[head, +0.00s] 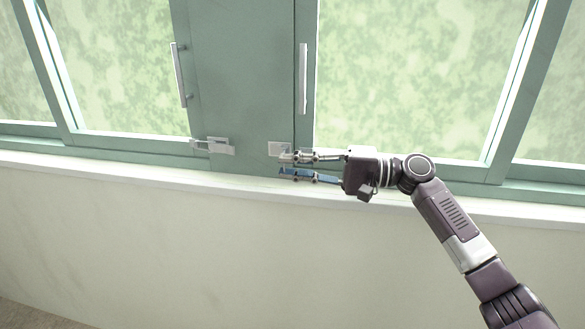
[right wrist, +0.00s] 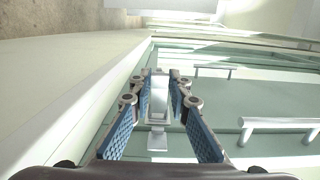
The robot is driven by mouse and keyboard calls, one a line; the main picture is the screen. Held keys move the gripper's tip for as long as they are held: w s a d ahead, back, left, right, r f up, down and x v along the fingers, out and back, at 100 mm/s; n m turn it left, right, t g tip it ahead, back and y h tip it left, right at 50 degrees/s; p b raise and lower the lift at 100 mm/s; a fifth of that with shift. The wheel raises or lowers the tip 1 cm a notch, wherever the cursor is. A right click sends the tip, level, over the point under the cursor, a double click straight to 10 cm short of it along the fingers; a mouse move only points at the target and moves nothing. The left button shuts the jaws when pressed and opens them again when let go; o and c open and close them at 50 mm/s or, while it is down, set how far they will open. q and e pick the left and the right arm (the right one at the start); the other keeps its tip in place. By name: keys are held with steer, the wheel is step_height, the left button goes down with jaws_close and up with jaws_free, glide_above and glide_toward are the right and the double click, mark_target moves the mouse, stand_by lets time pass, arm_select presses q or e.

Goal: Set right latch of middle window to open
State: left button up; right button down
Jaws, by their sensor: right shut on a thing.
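The middle window (head: 245,70) is a green panel with two white latches along its bottom edge. The right latch (head: 278,147) is a small pale plate with a lever, partly hidden by my fingers in the head view. My right gripper (head: 284,165) reaches in from the right at this latch. In the right wrist view, the latch (right wrist: 158,104) lies between the two blue-padded fingers of my right gripper (right wrist: 161,76), which are shut on it. The left latch (head: 214,146) sits apart to the left. My left gripper is not in view.
A left vertical handle (head: 179,75) and a right vertical handle (head: 303,78) stand above the latches. A pale sill (head: 120,170) runs below the windows, above a plain wall (head: 180,250). The space in front of the wall is clear left of my arm.

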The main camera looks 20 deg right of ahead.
steer(key=c, duration=1.8)
jaws_free()
steer(key=shift+w, duration=0.1)
steer(key=v, duration=1.2)
